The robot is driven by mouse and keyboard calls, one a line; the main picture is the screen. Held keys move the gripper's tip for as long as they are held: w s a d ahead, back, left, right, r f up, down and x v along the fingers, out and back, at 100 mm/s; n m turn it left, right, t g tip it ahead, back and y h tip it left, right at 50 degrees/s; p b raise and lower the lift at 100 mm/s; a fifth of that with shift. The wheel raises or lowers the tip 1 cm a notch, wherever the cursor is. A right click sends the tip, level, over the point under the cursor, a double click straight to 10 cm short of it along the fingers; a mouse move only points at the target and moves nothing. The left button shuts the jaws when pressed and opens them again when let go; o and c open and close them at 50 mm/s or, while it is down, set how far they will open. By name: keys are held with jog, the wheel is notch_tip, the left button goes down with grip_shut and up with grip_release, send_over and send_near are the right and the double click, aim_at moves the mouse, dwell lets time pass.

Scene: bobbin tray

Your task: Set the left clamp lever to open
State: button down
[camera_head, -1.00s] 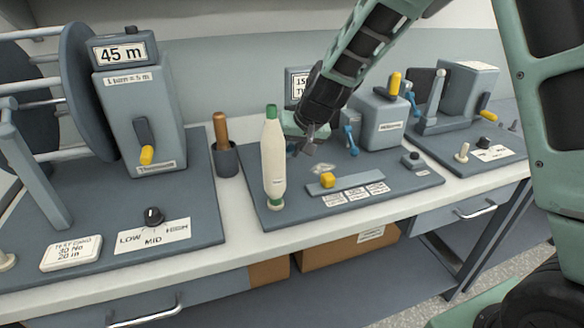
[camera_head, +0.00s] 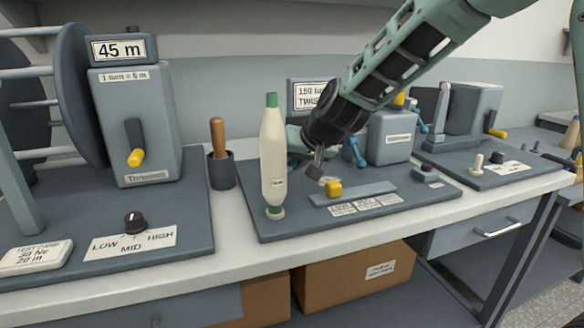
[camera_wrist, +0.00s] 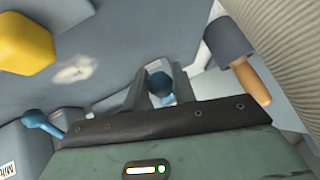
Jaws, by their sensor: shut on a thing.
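The left clamp lever shows in the wrist view as a dark blue knob (camera_wrist: 160,84) between my fingers, with a lighter blue part below it. My gripper (camera_wrist: 157,80) is shut on this lever. In the head view my gripper (camera_head: 317,170) is low over the twist tester's base plate (camera_head: 290,222), behind the slider with the yellow knob (camera_head: 334,188). There the left clamp and its lever are mostly hidden by my gripper and the bobbin. I cannot tell the lever's angle. The other clamp's blue lever (camera_head: 356,152) stands to the right, apart from my gripper.
A tall cream bobbin (camera_head: 273,155) with green ends stands upright left of my gripper. A wooden-handled tool (camera_head: 218,138) stands in a dark cup (camera_head: 221,171) further left. The grey tester housing (camera_head: 391,137) is at the right. The front plate edge is clear.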

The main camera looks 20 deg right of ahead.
jog(key=c, duration=1.2)
grip_release()
jog(key=shift+o, duration=0.2)
jog(key=p+v, duration=0.1)
jog(key=v, duration=1.6)
jog(key=shift+s+r, duration=0.1)
jog(key=shift+s, duration=0.05)
jog(key=s+a+f+n+g+p, duration=0.55)
jog(key=s+a, duration=0.45)
jog(key=s, duration=0.3)
jog(key=s+f+n+g+h+p, duration=0.2)
jog(key=s+f+n+p, duration=0.1)
jog(key=s, duration=0.9)
jog(key=shift+f+g+p, duration=0.35)
jog(key=shift+f+p, duration=0.1)
jog(key=shift+f, duration=0.05)
